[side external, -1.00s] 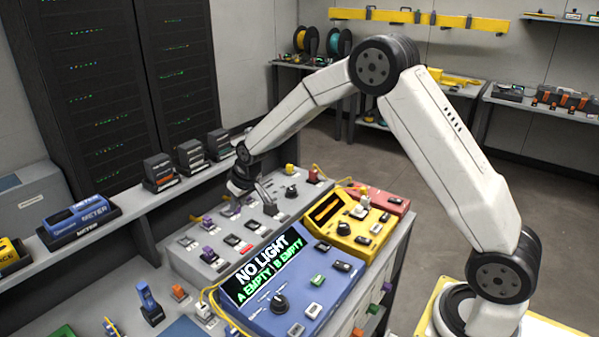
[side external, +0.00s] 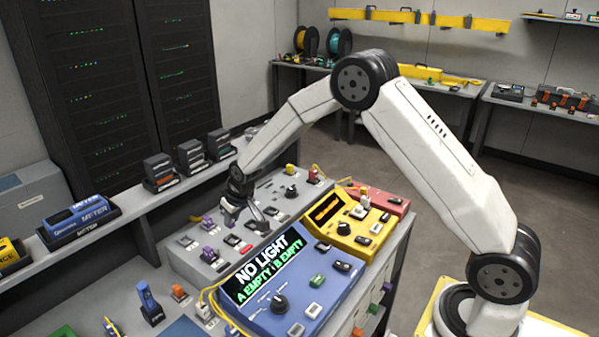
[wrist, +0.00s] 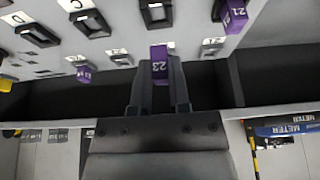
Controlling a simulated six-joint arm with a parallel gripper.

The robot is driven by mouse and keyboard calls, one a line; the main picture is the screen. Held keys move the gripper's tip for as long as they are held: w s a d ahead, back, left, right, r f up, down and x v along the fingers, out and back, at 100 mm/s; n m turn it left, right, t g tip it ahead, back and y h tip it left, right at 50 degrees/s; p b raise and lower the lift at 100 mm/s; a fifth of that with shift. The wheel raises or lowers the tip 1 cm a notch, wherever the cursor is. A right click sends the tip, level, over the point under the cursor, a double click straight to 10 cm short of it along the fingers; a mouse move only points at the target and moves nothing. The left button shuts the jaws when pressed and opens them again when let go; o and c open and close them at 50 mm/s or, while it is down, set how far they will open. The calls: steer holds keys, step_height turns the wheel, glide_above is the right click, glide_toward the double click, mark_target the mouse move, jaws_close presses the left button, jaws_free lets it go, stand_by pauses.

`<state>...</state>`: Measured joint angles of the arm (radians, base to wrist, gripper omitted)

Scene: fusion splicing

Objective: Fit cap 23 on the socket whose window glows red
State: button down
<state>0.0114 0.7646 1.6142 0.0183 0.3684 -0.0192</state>
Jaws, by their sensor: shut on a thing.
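In the wrist view, my gripper (wrist: 160,98) is shut on cap 23 (wrist: 159,68), a purple block with its number facing the camera. The cap is held between the fingertips, below a row of black sockets on the grey panel. One socket (wrist: 157,13) is almost straight above the cap in the picture; others (wrist: 92,21) lie to its left. I cannot make out a red glow in any socket window in this view. In the side view, my gripper (side external: 243,212) is over the grey panel (side external: 190,262); the cap is too small to tell there.
Other purple caps (wrist: 235,14) stand on the panel, one at the upper right of the wrist view. A blue console (side external: 300,290) reads NO LIGHT. A yellow unit (side external: 350,228) stands behind it. A shelf with a blue meter (side external: 78,218) is at the left.

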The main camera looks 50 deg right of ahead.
steer(key=shift+f, duration=1.9)
steer(key=shift+f, duration=0.55)
steer(key=c, duration=0.5)
jaws_free()
steer(key=shift+r, duration=0.15)
steer(key=v, duration=0.7)
steer(key=shift+r, duration=0.3)
steer(key=shift+s, duration=0.2)
